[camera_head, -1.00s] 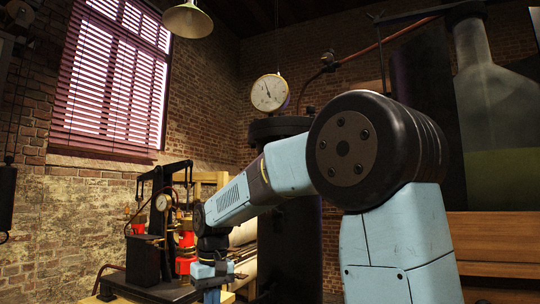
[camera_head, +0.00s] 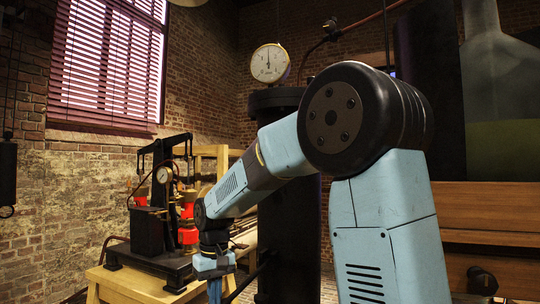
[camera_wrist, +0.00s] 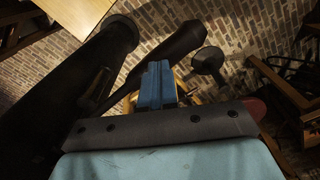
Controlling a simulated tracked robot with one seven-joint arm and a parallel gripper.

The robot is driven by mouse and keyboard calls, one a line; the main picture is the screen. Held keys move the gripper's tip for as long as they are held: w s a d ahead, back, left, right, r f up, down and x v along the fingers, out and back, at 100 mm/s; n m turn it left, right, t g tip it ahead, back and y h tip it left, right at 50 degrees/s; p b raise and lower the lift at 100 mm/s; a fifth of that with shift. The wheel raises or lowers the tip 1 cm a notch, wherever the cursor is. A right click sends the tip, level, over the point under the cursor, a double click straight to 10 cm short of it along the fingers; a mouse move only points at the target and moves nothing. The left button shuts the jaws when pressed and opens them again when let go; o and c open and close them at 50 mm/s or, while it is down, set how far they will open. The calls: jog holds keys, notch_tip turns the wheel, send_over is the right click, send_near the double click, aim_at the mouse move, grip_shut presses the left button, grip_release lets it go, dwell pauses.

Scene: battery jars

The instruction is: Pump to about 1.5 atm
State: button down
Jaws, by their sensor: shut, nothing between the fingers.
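A round white-faced gauge (camera_head: 270,63) stands on top of a tall black cylinder (camera_head: 287,230). Its needle points nearly straight up; its numbers are too small to read. My gripper (camera_head: 214,290) hangs low, to the left of the cylinder's lower part and in front of the wooden stand, with its tips at the picture's bottom edge. In the wrist view, the blue fingers of my gripper (camera_wrist: 157,85) are together and empty. Dark cylindrical shapes (camera_wrist: 105,52) and a brass-coloured ring lie beyond them. I cannot tell whether the fingers touch anything, and I cannot make out a pump handle clearly.
A black apparatus (camera_head: 150,235) with a small gauge (camera_head: 164,174) and red parts stands on a wooden table (camera_head: 130,283) to the left. A large glass vessel with green liquid (camera_head: 500,150) stands at the right, above wooden boards.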

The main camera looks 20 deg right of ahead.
notch_tip(320, 180, up, 11)
dwell(0.3)
dwell(0.4)
notch_tip(320, 180, up, 4)
jog(key=shift+f, duration=0.1)
jog(key=shift+d, duration=0.1)
dwell(0.6)
jog(key=s+d+f+m+t, duration=0.1)
jog(key=s+d+f+t, duration=0.1)
jog(key=s, duration=0.6)
jog(key=s+d+f+m+t, duration=0.1)
jog(key=s+d+f, duration=0.3)
jog(key=s+d, duration=0.2)
jog(key=s+d+f+m+t, duration=0.1)
jog(key=s+d+f+t, duration=0.1)
jog(key=s, duration=0.8)
jog(key=shift+s+d+f+t, duration=0.3)
jog(key=shift+d+f, duration=0.55)
jog(key=shift+d, duration=0.5)
